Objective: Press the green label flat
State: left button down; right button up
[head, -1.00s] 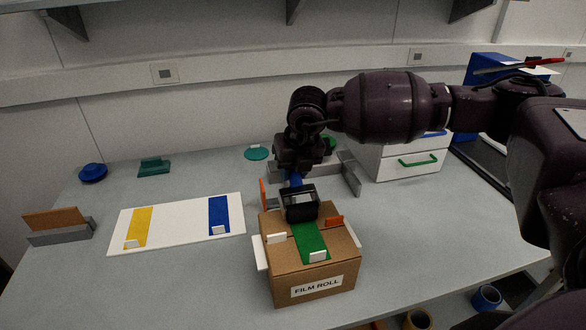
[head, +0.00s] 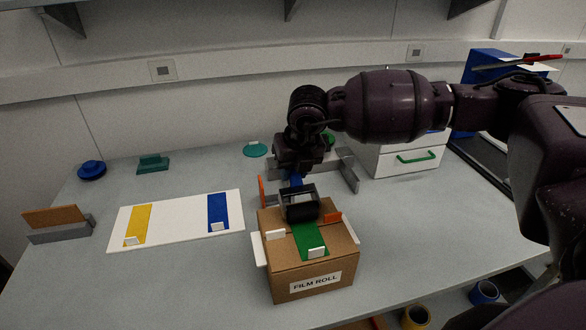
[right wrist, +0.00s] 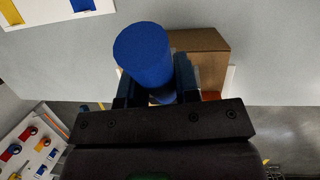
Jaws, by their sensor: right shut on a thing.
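A cardboard box (head: 285,284) with a FILM ROLL tag stands on the table, and it also shows in the right wrist view (right wrist: 205,50). The green label (head: 309,237) lies over its top, with a white tab (head: 317,253) at its near end. My right gripper (head: 296,169) is shut on the blue handle (head: 297,181) of a tool; the handle is large in the right wrist view (right wrist: 143,58). The tool's black frame (head: 299,204) is over the far part of the label and hides it. I cannot tell whether it touches. My left gripper is not in view.
A white board (head: 177,224) with a yellow label (head: 138,220) and a blue label (head: 218,208) lies left of the box. Orange and white pieces stick up around the box. Grey brackets (head: 348,168) and a white drawer unit (head: 405,163) stand behind it. The front left table is clear.

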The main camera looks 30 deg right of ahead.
aim_at(297, 181)
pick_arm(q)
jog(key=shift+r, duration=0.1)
pick_arm(e)
jog(key=shift+s+a, duration=0.1)
jog(key=shift+s, duration=0.35)
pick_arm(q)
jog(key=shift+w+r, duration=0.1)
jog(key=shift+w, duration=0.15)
pick_arm(e)
jog(key=shift+s+f, duration=0.1)
jog(key=shift+s, duration=0.1)
jog(key=shift+s+a, duration=0.15)
jog(key=shift+s, duration=0.25)
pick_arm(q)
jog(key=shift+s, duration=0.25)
pick_arm(e)
jog(key=shift+s, duration=0.1)
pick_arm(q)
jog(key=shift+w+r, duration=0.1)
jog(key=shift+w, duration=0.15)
pick_arm(e)
jog(key=shift+s+a, duration=0.15)
jog(key=shift+s, duration=0.45)
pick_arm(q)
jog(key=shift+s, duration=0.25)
pick_arm(e)
jog(key=shift+s+a, duration=0.15)
jog(key=shift+s, duration=0.4)
